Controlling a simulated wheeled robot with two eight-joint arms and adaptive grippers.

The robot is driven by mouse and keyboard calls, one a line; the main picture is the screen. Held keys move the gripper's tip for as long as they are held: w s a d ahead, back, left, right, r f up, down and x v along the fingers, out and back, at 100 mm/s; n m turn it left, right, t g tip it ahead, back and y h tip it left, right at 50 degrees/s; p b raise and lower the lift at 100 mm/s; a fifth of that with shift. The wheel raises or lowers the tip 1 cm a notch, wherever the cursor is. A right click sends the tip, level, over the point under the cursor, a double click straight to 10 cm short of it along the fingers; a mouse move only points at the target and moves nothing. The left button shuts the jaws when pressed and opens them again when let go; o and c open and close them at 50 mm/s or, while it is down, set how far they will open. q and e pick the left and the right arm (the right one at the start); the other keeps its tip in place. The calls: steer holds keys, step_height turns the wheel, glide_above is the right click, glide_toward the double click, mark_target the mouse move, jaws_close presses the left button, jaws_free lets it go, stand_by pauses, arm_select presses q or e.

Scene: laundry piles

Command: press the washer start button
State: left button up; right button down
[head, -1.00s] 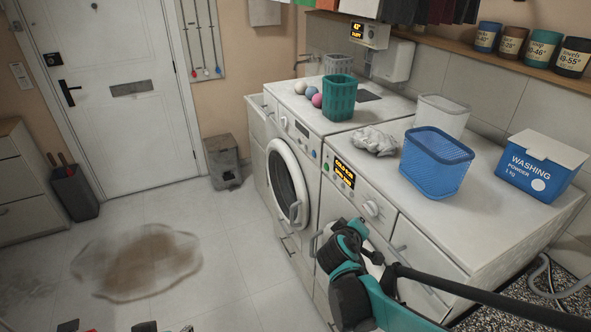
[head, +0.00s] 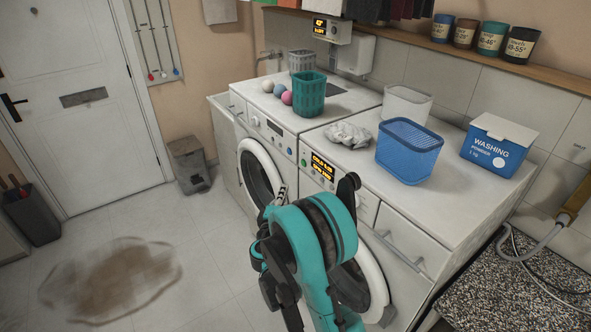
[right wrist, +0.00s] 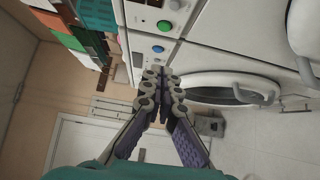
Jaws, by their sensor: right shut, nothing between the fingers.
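Two white front-loading machines stand side by side. The right machine (head: 365,208) has a lit orange display (head: 323,168) reading "COLD", and a green button (head: 303,162) beside it. The left machine (head: 273,134) has a grey display and a blue button (head: 291,151). In the right wrist view, the green button (right wrist: 165,26) and blue button (right wrist: 157,48) lie beyond the fingertips, nearer the top. My right gripper (head: 281,194) is shut and empty in front of the machines, below the button panels and apart from both buttons. It also shows in the wrist view (right wrist: 163,76). My left gripper is out of view.
A teal basket (head: 310,96), several balls, a crumpled grey cloth (head: 348,135), a blue basket (head: 408,152) and a washing powder box (head: 498,146) sit on the tops. A brown puddle (head: 112,280) lies on the floor at left. My teal arm hides part of the right machine's door.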

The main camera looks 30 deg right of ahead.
steer(key=shift+w+d, duration=0.1)
steer(key=b, duration=0.1)
glide_toward(301, 162)
steer(key=w, duration=0.3)
steer(key=shift+w+d+b, duration=0.2)
steer(key=shift+w+d, duration=0.05)
steer(key=shift+d, duration=0.4)
steer(key=shift+w+d+b, duration=0.2)
steer(key=shift+d+b, duration=0.05)
steer(key=shift+d, duration=0.35)
steer(key=shift+w+d+b, duration=0.2)
steer(key=shift+w+d, duration=0.05)
steer(key=shift+d, duration=0.4)
